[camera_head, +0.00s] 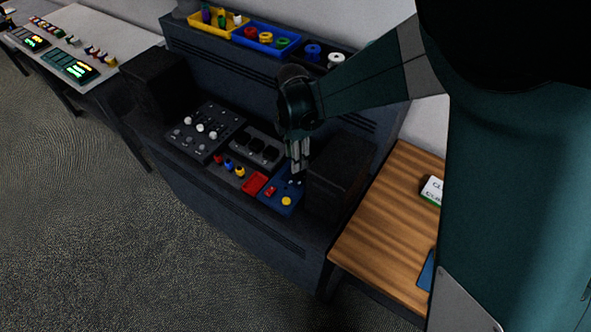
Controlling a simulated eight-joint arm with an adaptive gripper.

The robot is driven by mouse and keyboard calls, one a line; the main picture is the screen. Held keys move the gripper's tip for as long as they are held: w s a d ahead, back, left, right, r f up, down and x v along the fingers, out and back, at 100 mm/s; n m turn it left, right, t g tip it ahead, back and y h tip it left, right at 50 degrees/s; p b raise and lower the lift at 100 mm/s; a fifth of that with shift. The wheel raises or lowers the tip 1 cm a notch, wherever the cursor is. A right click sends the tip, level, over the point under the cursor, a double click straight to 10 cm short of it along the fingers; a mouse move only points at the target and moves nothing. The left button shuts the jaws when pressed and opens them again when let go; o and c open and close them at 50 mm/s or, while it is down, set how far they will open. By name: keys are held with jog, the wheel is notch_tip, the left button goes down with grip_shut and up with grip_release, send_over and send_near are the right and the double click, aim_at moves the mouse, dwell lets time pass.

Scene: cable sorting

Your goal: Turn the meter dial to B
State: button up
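A blue panel (274,201) lies at the right of the console's control row. It carries a yellow round knob (286,201), a red part (271,191) and small pale parts near its back edge. It may be the meter, but no dial letters or pointer can be read at this size. My gripper (298,174) points down over the back right of this panel. Its fingers hide part of the panel, and I cannot tell whether they touch it. The fingers look close together, but whether they are shut or hold anything is unclear.
A black block (340,176) stands close to the right of my gripper. A grey knob panel (204,131), a dark switch panel (255,149) and a red block (254,183) lie to the left. Yellow (216,22) and blue (264,42) trays sit on the back shelf. A wooden table (385,235) stands right.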

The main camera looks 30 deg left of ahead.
aim_at(296, 174)
jog(key=shift+d+f, duration=0.15)
jog(key=shift+f, duration=3.45)
jog(key=shift+c, duration=0.5)
jog(key=c, duration=0.8)
